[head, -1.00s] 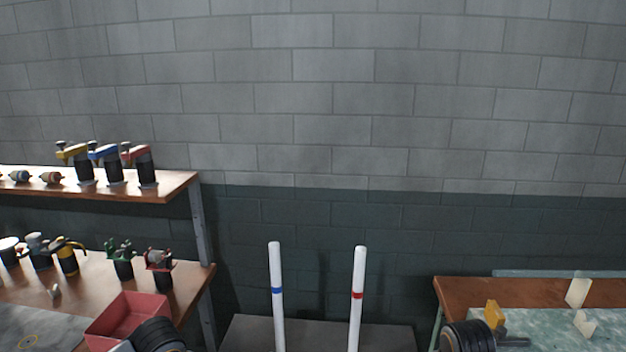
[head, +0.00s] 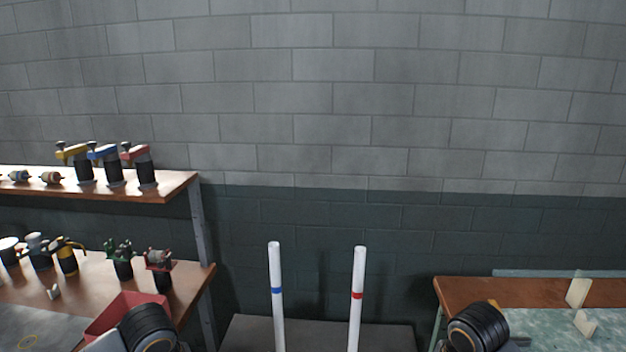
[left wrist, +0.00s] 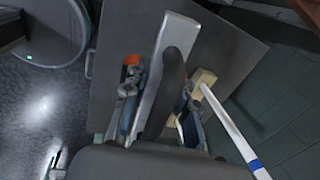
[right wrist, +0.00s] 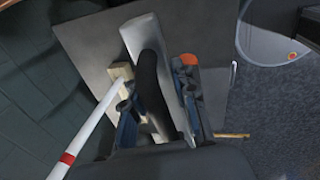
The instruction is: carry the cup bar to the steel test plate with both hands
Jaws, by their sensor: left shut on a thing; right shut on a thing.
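The cup bar shows only in part: a silver end with a dark grip in the left wrist view (left wrist: 180,38) and another in the right wrist view (right wrist: 140,36). My left gripper (left wrist: 160,103) has its fingers on both sides of one dark grip, shut on it. My right gripper (right wrist: 158,98) is shut on the other grip. A flat grey plate, apparently the steel test plate (left wrist: 232,50), lies beneath the bar in both wrist views; its grey top also shows in the head view (head: 318,335). The bar's middle and the fingertips are out of the head view.
Two white posts, one blue-banded (head: 276,300) and one red-banded (head: 357,300), stand upright at the plate. A left bench holds a red bin (head: 105,315) and several tools. A right table (head: 560,290) holds pale blocks. A block wall stands behind.

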